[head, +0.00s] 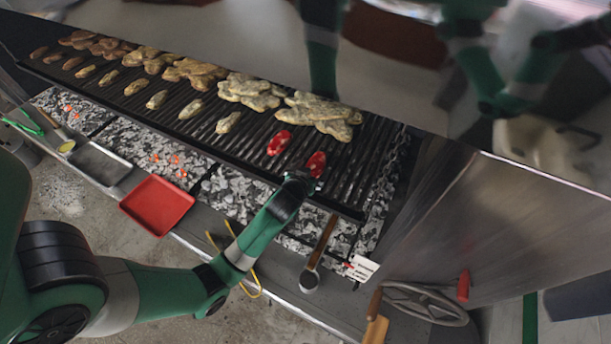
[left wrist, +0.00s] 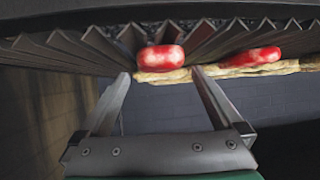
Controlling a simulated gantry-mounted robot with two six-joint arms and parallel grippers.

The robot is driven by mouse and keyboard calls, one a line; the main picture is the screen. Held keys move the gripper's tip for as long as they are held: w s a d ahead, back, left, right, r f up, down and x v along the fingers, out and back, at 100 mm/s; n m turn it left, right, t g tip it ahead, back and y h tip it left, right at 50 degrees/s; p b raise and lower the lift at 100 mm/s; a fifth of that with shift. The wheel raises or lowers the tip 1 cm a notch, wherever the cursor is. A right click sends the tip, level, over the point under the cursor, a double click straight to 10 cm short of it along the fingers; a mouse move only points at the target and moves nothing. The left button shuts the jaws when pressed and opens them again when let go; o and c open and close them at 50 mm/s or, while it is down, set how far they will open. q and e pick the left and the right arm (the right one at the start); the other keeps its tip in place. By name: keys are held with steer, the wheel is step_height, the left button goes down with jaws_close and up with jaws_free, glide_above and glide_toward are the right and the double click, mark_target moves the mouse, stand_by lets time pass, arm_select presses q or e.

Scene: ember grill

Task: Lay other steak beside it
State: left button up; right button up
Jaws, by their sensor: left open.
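Two red steaks with pale marbling lie on the bars of the long grill (head: 372,160). One steak (head: 279,143) is left and slightly farther back; the other steak (head: 316,164) is a short way to its right, with a gap between them. My left gripper (head: 303,173) is at the near edge of the right steak in the head view. In the left wrist view my left gripper (left wrist: 160,75) is open, with one red steak (left wrist: 161,58) ahead between its fingertips and the other red steak (left wrist: 252,57) to the right. Contact cannot be told. My right gripper is not in view.
Browned pieces (head: 318,115) fill the grill's back, with smaller pieces (head: 229,122) in front. Coals (head: 228,192) lie below. A red tray (head: 157,205), metal tray (head: 101,163) and wooden-handled ladle (head: 318,250) sit along the front. A shiny metal panel (head: 480,215) bounds the right.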

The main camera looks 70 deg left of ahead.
arm_select(q)
steer(key=p+v, duration=0.2)
steer(key=v, duration=0.2)
steer(key=p+v, duration=0.3)
steer(key=v, duration=0.1)
steer(key=shift+w+r, duration=0.1)
steer(key=shift+r, duration=0.2)
steer(key=shift+s+d, duration=0.35)
